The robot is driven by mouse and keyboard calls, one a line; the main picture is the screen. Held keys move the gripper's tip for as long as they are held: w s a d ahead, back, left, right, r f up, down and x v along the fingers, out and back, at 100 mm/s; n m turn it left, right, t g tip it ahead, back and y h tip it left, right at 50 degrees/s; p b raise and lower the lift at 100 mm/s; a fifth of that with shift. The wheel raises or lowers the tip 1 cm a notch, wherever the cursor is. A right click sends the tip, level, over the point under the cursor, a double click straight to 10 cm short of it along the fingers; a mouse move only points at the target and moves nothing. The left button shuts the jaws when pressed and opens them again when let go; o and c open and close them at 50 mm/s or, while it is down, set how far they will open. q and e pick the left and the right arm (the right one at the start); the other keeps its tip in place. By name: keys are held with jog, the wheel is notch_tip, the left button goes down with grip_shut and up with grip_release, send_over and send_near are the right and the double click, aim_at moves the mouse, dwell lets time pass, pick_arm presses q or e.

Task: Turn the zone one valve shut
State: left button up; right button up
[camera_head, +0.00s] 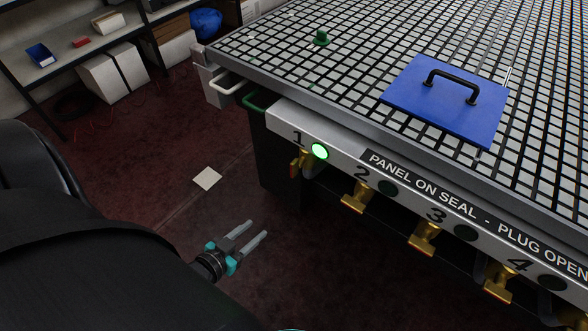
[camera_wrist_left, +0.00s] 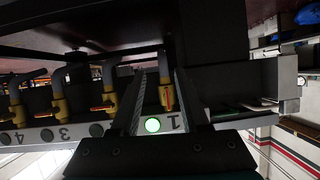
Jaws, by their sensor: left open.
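The zone one valve (camera_head: 301,162) is a brass valve under the table's front edge, below the label 1 and beside a lit green lamp (camera_head: 319,151). In the left wrist view, which is upside down, the valve (camera_wrist_left: 167,93) shows between my fingers in the picture, its handle in line with its pipe. The lit lamp (camera_wrist_left: 152,125) shows there too. My left gripper (camera_head: 257,231) is open and empty, out in front of the table, below and left of the valve in the head view, apart from it. My right gripper is not in view.
Valves 2 (camera_head: 357,197), 3 (camera_head: 424,238) and 4 (camera_head: 499,282) have crosswise handles and dark lamps. A blue panel (camera_head: 420,100) with a black handle and a green plug (camera_head: 321,38) are on the grid table (camera_head: 300,75). A shelf (camera_head: 60,60) stands back left.

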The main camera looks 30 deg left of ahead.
aim_at(291, 167)
pick_arm(q)
jog(key=w+r+t+b, duration=0.4)
jog(key=r+t+b, duration=0.1)
jog(key=r, duration=0.3)
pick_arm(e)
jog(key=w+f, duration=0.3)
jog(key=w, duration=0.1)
pick_arm(q)
jog(key=shift+h, duration=0.4)
jog(key=w+b, duration=0.2)
jog(key=w, duration=0.4)
jog(key=w+b, duration=0.2)
jog(key=w, duration=0.5)
jog(key=shift+w+d+f, duration=0.2)
jog(key=shift+w, duration=0.1)
jog(key=shift+w+b, duration=0.35)
jog(key=shift+w, duration=0.35)
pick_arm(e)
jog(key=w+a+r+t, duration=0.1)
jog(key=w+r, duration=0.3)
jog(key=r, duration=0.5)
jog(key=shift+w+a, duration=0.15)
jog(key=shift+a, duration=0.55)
pick_arm(q)
jog(key=shift+c, duration=0.3)
grip_shut()
